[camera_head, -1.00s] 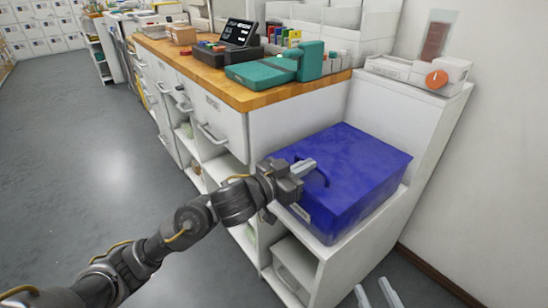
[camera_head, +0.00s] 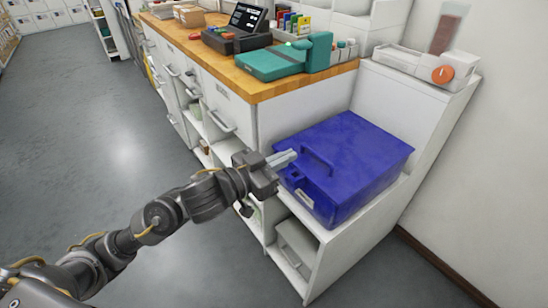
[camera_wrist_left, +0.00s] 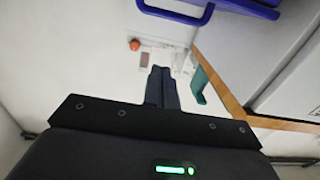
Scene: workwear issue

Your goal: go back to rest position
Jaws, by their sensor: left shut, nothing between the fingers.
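My left gripper (camera_head: 284,158) is shut and empty, with its fingertips at the left edge of the blue case in the head view. I cannot tell whether they touch it. The fingers also show closed together in the left wrist view (camera_wrist_left: 161,88). Part of the blue case shows at the top of the left wrist view (camera_wrist_left: 250,7). My right gripper is out of sight.
A wood-topped white counter (camera_head: 290,88) stands behind the case, with a teal device (camera_head: 270,64) and a dark screen (camera_head: 248,17) on it. A white dispenser with an orange knob (camera_head: 442,74) stands at the right. The grey floor (camera_head: 95,140) at left is clear.

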